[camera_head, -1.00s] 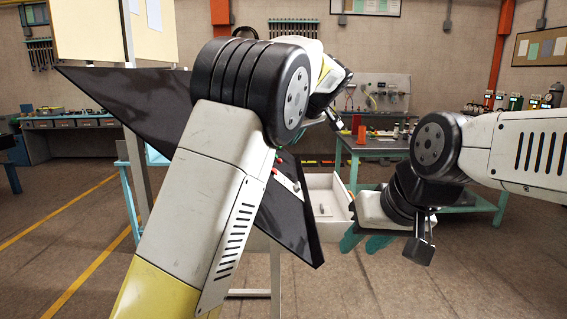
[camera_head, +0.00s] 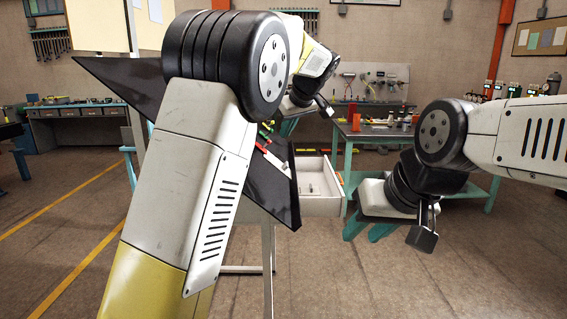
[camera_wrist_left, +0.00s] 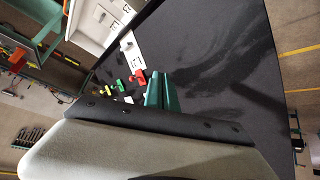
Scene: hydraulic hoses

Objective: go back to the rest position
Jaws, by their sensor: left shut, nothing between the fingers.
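My left gripper (camera_head: 287,127) is partly hidden behind its own wrist in the head view, above the black worktop (camera_head: 115,85). In the left wrist view its two teal fingers (camera_wrist_left: 160,92) are together with nothing between them.
An open white drawer (camera_head: 322,203) is at the worktop's right side. A teal-legged bench (camera_head: 385,140) with equipment stands behind. Open floor (camera_head: 450,285) lies at the front right.

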